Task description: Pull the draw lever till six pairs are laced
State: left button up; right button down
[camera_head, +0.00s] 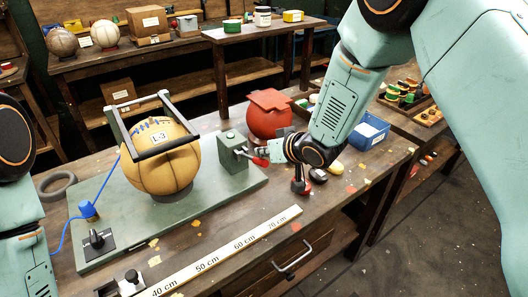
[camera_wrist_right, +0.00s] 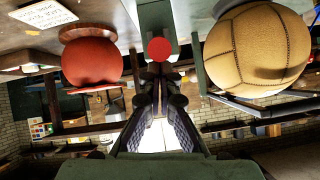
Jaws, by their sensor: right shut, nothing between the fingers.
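The tan leather ball (camera_head: 163,170) sits on a stand on the green base plate (camera_head: 120,225), under a dark frame (camera_head: 165,148). It carries a label reading L-3 and blue lacing near its top; the laced pairs are too small to count. Right of it stands a green box (camera_head: 232,152) with the draw lever, whose red end (camera_head: 260,162) points right. My right gripper (camera_head: 275,151) is shut and empty, close to this red end. In the right wrist view the round red lever end (camera_wrist_right: 159,49) lies just beyond the fingertips (camera_wrist_right: 160,76); contact is unclear. My left gripper is out of view.
A red ball (camera_head: 268,116) stands behind my right gripper. A blue bin (camera_head: 367,132) is to the right. A white scale strip (camera_head: 225,255) runs along the front of the bench. A blue cord piece (camera_head: 88,209) and black knob (camera_head: 97,238) sit at the plate's left.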

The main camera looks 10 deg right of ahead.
jog(key=shift+s, duration=0.25)
